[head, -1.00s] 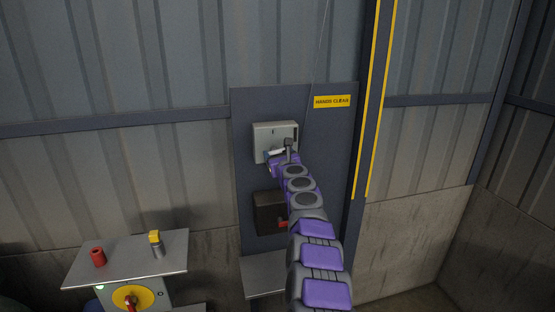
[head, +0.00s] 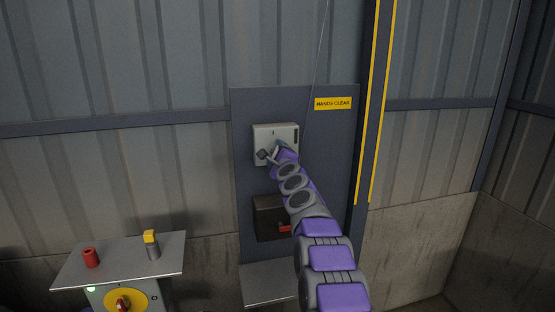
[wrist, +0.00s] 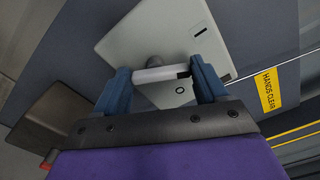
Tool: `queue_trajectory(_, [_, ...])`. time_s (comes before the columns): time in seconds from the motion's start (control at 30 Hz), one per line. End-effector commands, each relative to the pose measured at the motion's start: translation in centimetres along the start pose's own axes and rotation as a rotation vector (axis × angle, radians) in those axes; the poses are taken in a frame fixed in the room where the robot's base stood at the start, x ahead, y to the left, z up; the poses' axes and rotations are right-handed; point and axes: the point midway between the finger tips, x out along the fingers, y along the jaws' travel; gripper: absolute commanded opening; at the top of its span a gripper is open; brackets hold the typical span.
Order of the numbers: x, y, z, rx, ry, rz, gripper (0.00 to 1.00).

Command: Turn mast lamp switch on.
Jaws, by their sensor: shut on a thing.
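The mast lamp switch is a pale grey box (head: 276,132) on a dark wall panel. It fills the top of the wrist view (wrist: 150,28), with an "I" mark and an "O" mark on its face. A white switch handle (wrist: 160,75) with a grey round hub crosses the box near the "O" mark. My gripper (wrist: 160,82) has its blue fingers on either side of this handle and is shut on it. In the head view my gripper (head: 270,153) is at the box's lower part and covers much of the handle.
A dark box (head: 268,218) with a red handle (head: 285,228) is below the switch. A yellow "HANDS CLEAR" sign (head: 333,104) is at upper right. A pedestal table (head: 120,262) at lower left bears a red cylinder (head: 91,257) and a yellow-topped post (head: 152,245). A shelf (head: 268,285) is below.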

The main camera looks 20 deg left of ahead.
Motion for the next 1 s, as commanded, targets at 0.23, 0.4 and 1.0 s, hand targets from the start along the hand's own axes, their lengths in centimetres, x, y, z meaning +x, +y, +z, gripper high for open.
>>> queue_trajectory(0.23, [0.02, 0.41, 0.32, -0.216, -0.004, 0.004, 0.42])
queue_trajectory(0.4, [0.03, 0.57, 0.49, -0.331, -0.006, 0.005, 0.42])
queue_trajectory(1.0, [0.05, 0.91, 0.67, -0.479, -0.008, 0.008, 0.42])
